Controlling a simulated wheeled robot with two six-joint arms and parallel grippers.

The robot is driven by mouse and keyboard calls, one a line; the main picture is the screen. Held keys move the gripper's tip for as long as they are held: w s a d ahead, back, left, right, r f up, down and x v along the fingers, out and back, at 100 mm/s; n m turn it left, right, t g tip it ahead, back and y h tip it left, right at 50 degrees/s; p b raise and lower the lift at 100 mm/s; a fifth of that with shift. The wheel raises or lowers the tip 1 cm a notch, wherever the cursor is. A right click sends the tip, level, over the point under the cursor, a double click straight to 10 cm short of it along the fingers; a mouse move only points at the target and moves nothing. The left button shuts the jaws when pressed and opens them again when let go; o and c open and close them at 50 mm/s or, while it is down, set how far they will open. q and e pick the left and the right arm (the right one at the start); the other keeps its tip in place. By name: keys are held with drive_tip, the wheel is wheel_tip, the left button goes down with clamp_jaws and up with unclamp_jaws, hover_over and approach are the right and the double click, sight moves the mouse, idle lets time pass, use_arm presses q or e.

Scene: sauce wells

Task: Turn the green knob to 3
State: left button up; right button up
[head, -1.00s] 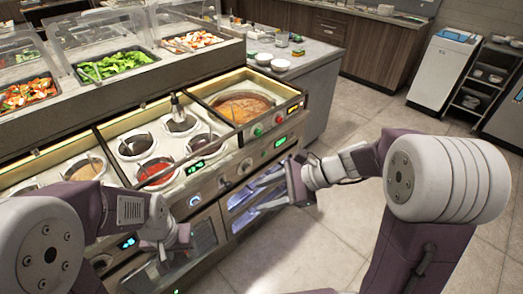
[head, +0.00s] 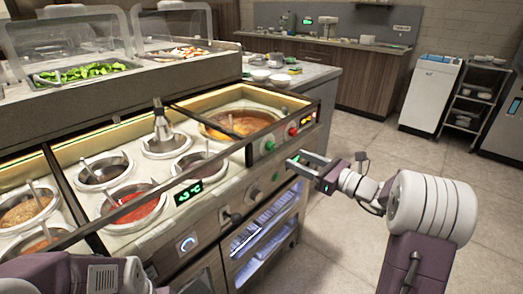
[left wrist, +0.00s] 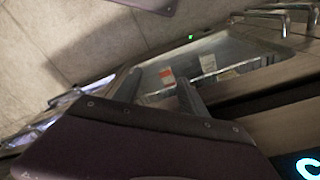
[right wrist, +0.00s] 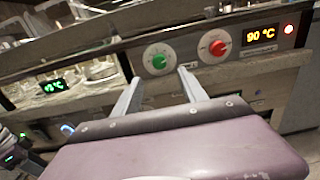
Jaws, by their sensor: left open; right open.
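The green knob (right wrist: 159,61) sits on a pale round dial on the counter's front panel in the right wrist view, left of a red knob (right wrist: 218,48). The green knob also shows in the head view (head: 269,146). My right gripper (head: 295,158) is open and empty, in front of the panel near the green knob and apart from it. In the right wrist view its two fingers (right wrist: 160,84) point up toward the panel, just below the two knobs. My left gripper's fingers show in part in the left wrist view (left wrist: 155,85), open and empty, low by the counter front.
The red knob shows in the head view (head: 293,132) beside an orange display (right wrist: 262,36). Sauce wells, one with red sauce (head: 140,208), and a soup pan (head: 240,123) fill the counter top. A glass-fronted cabinet (head: 262,238) is below the panel. Open floor lies to the right.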

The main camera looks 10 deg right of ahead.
sight(273, 149)
drive_tip(key=x, duration=0.8)
drive_tip(key=shift+w+a, duration=0.25)
drive_tip(key=shift+w, duration=0.05)
clamp_jaws()
